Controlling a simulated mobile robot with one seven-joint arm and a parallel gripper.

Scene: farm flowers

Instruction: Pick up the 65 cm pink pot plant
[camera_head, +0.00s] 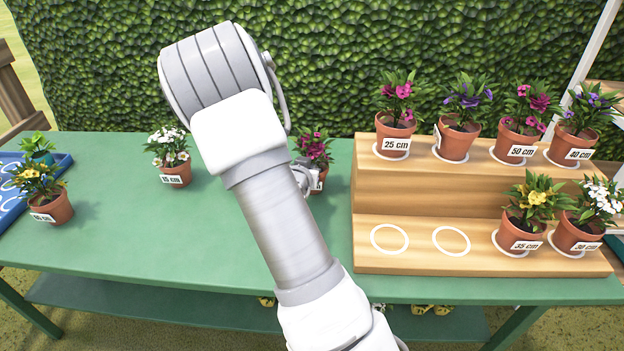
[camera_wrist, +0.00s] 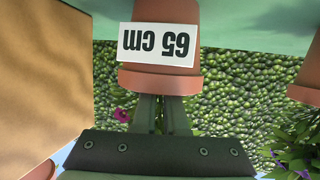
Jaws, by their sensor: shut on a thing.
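The pink pot plant (camera_head: 314,148) stands upright over the green table, left of the wooden stepped stand. My arm hides much of its pot in the head view. In the wrist view, which is upside down, its terracotta pot (camera_wrist: 135,78) carries a white label reading 65 cm. My gripper (camera_wrist: 160,98) is shut on the rim of this pot, with both fingers close together at it. The gripper (camera_head: 303,178) is partly hidden behind my own arm in the head view. I cannot tell whether the pot touches the table.
The wooden stand (camera_head: 420,262) is at right, with two empty white circles on its lower step and several labelled pots beside and above them. A white-flowered pot (camera_head: 174,172) and a yellow-flowered pot (camera_head: 52,207) stand at left. A hedge (camera_head: 330,50) rises behind the table (camera_head: 130,235).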

